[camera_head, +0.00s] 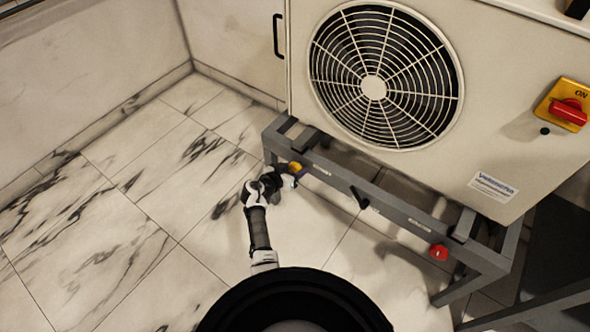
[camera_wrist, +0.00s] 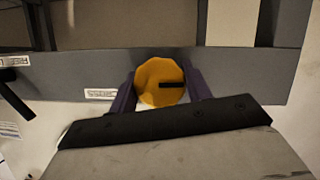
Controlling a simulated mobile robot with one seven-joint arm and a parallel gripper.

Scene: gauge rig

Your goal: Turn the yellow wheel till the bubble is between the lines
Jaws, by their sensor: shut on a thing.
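The yellow wheel (camera_wrist: 158,84) is on the front face of the grey frame, with a dark slot or mark on its face. It also shows in the head view (camera_head: 295,167) at the left end of the frame's front rail. My gripper (camera_wrist: 160,90) has its two purple fingers on either side of the wheel, shut on it. In the head view my gripper (camera_head: 290,175) reaches the wheel from the front. I cannot make out a bubble or its lines in either view.
The grey frame (camera_head: 400,213) carries a large fan unit (camera_head: 500,115). A black lever (camera_head: 359,197) and a red knob (camera_head: 439,252) sit along the front rail. A red switch on a yellow plate (camera_head: 543,106) is at the right. Marble floor (camera_head: 110,220) lies clear at left.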

